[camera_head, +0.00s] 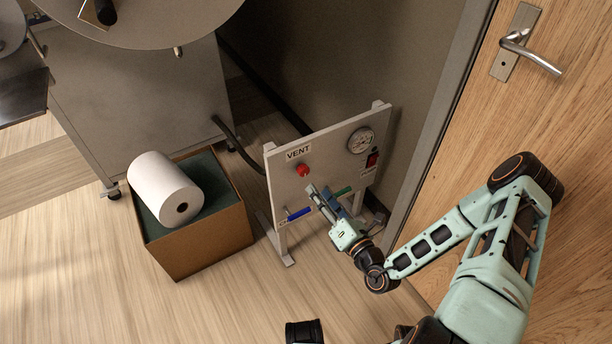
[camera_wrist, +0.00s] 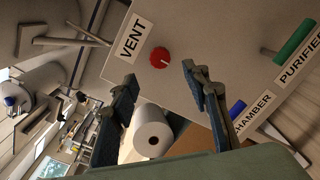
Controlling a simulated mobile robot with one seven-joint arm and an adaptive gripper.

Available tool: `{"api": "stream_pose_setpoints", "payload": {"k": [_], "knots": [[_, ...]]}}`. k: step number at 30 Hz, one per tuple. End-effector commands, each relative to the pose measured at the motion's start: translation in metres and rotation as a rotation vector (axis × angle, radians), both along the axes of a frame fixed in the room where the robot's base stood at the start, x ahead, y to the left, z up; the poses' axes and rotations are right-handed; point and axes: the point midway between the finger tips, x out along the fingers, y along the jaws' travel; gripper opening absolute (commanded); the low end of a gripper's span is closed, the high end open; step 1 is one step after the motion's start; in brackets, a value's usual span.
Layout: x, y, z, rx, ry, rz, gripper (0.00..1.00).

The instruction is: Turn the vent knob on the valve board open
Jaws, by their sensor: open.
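The valve board (camera_head: 325,150) is a pale upright panel on legs. Its red vent knob (camera_head: 303,170) sits below the VENT label (camera_head: 298,153). In the wrist view the red knob (camera_wrist: 160,57) shows a pale line on its face, beside the VENT label (camera_wrist: 132,38). My gripper (camera_head: 317,192) is in front of the board, just below and right of the knob. In the wrist view my gripper (camera_wrist: 158,75) is open, its two fingers apart with the knob seen beyond and between their tips. Nothing is held, and the gripper appears apart from the knob.
The board also carries a blue handle (camera_head: 299,214), a green handle (camera_head: 341,192), a round gauge (camera_head: 361,140) and a red switch (camera_head: 372,158). A box (camera_head: 205,240) with a white roll (camera_head: 163,188) stands left. A wooden door (camera_head: 545,130) is at right.

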Motion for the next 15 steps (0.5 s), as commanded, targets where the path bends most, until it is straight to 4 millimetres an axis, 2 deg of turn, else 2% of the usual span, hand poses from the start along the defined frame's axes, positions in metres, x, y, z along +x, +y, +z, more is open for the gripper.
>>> {"api": "stream_pose_setpoints", "payload": {"k": [9,15], "knots": [[0.051,0.033,-0.002,-0.004,-0.005,0.005,0.43],[0.072,0.045,-0.002,-0.004,-0.003,0.004,0.43]]}}
